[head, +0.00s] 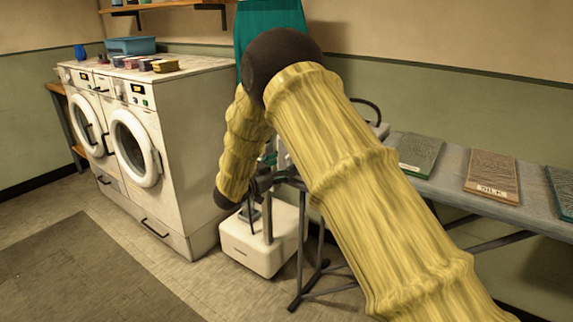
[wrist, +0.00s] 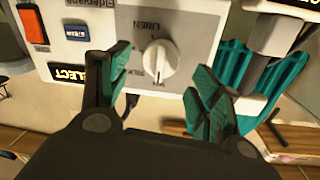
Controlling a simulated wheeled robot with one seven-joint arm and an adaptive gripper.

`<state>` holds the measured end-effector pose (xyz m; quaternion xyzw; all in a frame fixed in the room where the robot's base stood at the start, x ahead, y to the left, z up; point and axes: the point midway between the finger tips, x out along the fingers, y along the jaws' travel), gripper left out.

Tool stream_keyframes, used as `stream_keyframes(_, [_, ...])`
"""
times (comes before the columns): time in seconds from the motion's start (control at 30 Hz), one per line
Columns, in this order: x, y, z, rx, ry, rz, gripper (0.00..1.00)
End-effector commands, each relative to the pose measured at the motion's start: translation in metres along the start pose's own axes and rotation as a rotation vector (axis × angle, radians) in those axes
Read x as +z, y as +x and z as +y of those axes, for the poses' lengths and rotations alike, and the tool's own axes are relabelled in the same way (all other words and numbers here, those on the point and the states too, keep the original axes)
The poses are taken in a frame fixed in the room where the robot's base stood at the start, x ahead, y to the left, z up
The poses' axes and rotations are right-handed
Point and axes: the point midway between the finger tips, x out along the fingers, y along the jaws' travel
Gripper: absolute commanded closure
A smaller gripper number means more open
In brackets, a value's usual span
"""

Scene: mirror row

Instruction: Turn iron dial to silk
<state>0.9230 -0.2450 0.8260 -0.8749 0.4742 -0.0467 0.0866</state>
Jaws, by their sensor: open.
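The iron dial is a round white knob (wrist: 160,58) on a pale panel (wrist: 205,25) in the wrist view. Lettering that looks like LINEN is printed above it. No contact with the knob shows. In the head view my yellow-sleeved arm hides the panel and most of the gripper.
On the panel are an orange switch (wrist: 32,25), a blue button (wrist: 76,32) and a SELECT label (wrist: 67,73). In the head view an ironing board (head: 440,182) carries fabric samples, one brown sample (head: 492,172) labelled SILK. A white floor unit (head: 262,245) stands beside the washing machines (head: 190,140).

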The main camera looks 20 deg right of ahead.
Motion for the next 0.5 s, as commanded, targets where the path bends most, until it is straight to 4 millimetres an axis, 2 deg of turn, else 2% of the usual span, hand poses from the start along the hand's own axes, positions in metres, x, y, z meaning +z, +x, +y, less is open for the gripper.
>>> stream_keyframes(0.2, [0.001,0.024,0.000,-0.001,-0.002,0.000,0.36])
stream_keyframes(0.5, [0.001,0.032,0.000,-0.001,-0.002,0.000,0.36])
